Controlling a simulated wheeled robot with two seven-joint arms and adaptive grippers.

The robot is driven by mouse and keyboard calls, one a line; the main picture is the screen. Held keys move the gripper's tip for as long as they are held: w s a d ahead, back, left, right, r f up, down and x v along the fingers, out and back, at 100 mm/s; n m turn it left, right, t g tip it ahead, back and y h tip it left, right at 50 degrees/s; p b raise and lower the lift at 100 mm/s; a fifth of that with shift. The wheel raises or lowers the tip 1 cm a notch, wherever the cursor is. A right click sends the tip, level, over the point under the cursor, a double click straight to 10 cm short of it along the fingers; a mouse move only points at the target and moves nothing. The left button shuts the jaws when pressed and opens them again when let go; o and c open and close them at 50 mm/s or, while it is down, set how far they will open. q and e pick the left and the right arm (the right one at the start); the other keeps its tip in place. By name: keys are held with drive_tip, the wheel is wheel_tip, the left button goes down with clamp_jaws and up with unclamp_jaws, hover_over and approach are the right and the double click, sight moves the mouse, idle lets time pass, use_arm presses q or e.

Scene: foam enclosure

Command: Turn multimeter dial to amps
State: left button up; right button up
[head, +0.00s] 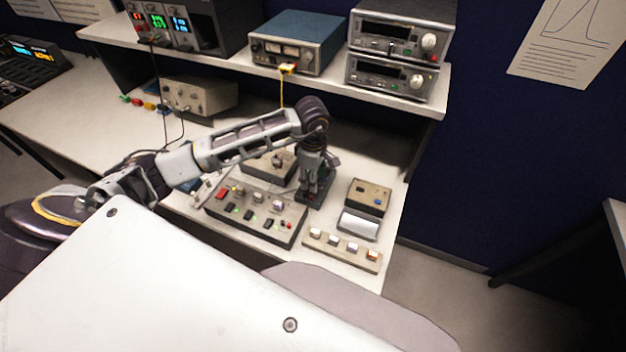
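My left arm reaches in from the left over the bench, and its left gripper (314,194) points down onto a small dark handheld device (322,203). This device may be the multimeter; the gripper covers most of it, so its dial and its setting cannot be seen. The fingertips are at or just above its top face, and I cannot tell whether they touch. The finger gap is too small to read. My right gripper is not in view.
A control box (254,214) with switches stands left of the dark device. A button strip (342,250) and a small printer-like box (367,198) stand to its right. A raised shelf (431,100) with instruments runs behind. A yellow lead (282,92) hangs from the blue-topped meter (296,42).

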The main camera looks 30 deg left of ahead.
use_arm(q)
drive_tip(key=shift+f, duration=1.15)
clamp_jaws()
